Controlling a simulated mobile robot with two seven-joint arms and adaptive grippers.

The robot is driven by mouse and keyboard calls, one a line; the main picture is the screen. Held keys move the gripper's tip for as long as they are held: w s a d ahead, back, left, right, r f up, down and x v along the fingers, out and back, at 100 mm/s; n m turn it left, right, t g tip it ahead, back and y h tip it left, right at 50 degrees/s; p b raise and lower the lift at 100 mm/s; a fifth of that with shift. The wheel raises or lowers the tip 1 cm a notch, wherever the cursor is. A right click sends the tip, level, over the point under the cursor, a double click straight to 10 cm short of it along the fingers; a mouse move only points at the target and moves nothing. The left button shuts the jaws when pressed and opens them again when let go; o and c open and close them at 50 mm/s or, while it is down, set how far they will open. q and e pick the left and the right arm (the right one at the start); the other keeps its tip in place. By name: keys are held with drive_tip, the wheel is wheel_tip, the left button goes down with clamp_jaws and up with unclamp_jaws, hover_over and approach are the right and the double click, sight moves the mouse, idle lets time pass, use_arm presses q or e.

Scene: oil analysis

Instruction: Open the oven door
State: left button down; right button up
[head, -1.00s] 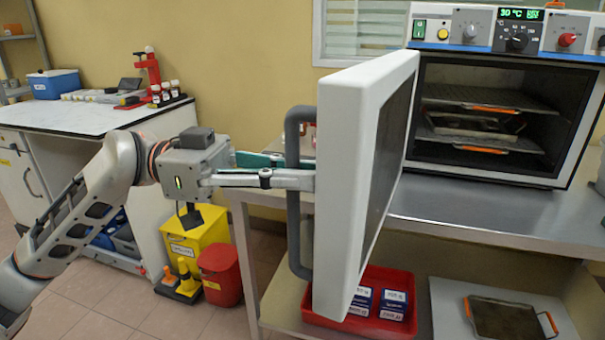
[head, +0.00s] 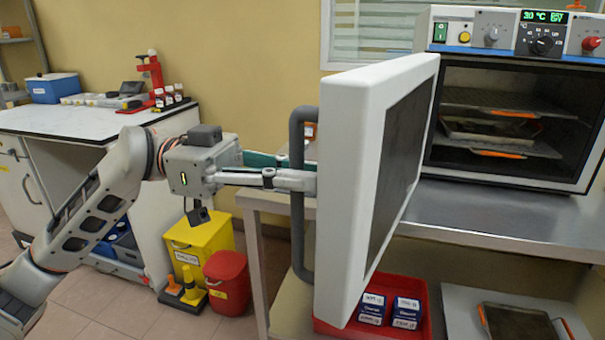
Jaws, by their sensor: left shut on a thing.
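The oven (head: 508,184) stands on a steel bench at the right, its chamber open to view with racks and trays with orange grips inside. Its white-framed door (head: 345,200) is swung wide open toward me and to the left, with the dark window facing right. A grey vertical bar handle (head: 297,215) is on the door's outer face. My left gripper (head: 297,178) is shut on the handle at its upper half; the fingertips partly hide behind and against the bar. My right gripper is not in view.
The steel bench top (head: 470,215) is clear in front of the oven. Below are a red bin (head: 425,322) of labelled boxes and a tray (head: 520,322). A yellow bin (head: 195,245) and a red bin (head: 228,280) stand on the floor. A white-topped counter (head: 70,122) is at the left.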

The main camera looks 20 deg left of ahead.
use_arm(q)
drive_tip(key=shift+s+d+f, duration=0.1)
drive_tip(key=shift+f, duration=0.05)
drive_tip(key=c, duration=2.3)
unclamp_jaws()
drive_tip(key=shift+c, duration=0.2)
drive_tip(key=shift+s, duration=0.1)
drive_tip(key=s+a, duration=0.1)
drive_tip(key=a, duration=1.1)
drive_tip(key=shift+s, duration=0.3)
